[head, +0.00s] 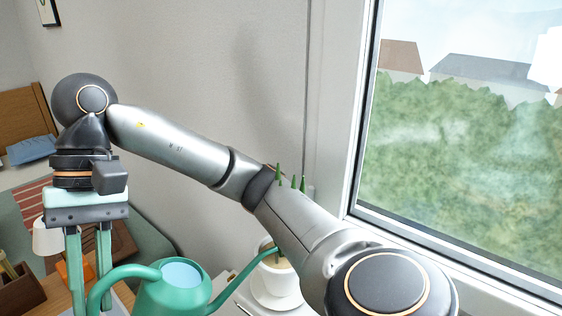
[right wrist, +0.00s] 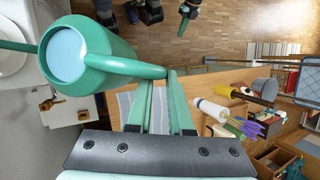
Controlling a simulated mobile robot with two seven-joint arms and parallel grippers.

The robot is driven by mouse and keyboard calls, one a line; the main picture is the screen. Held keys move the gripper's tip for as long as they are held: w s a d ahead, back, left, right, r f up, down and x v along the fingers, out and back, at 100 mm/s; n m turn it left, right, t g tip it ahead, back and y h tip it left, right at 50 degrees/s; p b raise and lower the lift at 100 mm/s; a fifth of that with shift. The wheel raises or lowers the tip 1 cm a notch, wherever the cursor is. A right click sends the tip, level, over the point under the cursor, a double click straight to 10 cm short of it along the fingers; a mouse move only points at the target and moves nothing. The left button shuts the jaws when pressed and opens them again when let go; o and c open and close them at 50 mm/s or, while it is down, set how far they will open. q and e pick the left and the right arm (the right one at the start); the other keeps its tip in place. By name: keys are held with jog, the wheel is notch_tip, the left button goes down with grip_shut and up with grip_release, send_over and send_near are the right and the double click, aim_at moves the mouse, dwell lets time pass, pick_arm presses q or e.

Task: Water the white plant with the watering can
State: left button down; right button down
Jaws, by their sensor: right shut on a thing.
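The green watering can (head: 172,292) is at the bottom of the head view, with a pale blue opening on top. My right gripper (head: 90,282) is shut on its handle, which also shows in the right wrist view (right wrist: 140,68). The can's spout reaches right, its tip at the rim of the white plant pot (head: 281,283). The pot stands on a white saucer; my right arm hides most of the plant, with green tips (head: 295,183) above it. I see no clear water stream. My left gripper (right wrist: 184,28) appears small at the top of the right wrist view, its jaws unclear.
A window (head: 460,150) and its sill are at the right, close to my arm. A white lamp (head: 47,238) and a brown box (head: 20,290) are at the left. In the right wrist view, a wooden desk (right wrist: 215,85) holds several items, including a purple flower-like thing (right wrist: 252,128).

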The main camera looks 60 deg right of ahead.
dwell(0.5)
jog(key=shift+w+a+f+h+b, duration=0.15)
jog(key=shift+f+h, duration=0.1)
jog(key=shift+f, duration=0.35)
jog(key=shift+a+f+h+b, duration=0.15)
jog(key=shift+f+h, duration=0.1)
jog(key=shift+f, duration=0.35)
notch_tip(320, 180, down, 2)
jog(key=shift+w+f+m+g+h, duration=0.1)
jog(key=shift+f+m+g+h, duration=0.15)
jog(key=shift+g+h, duration=0.2)
jog(key=shift+m+g+h, duration=0.25)
jog(key=shift+g+h, duration=0.3)
jog(key=shift+h, duration=0.3)
jog(key=shift+f+p, duration=0.3)
jog(key=shift+f, duration=2.2)
jog(key=shift+r, duration=0.1)
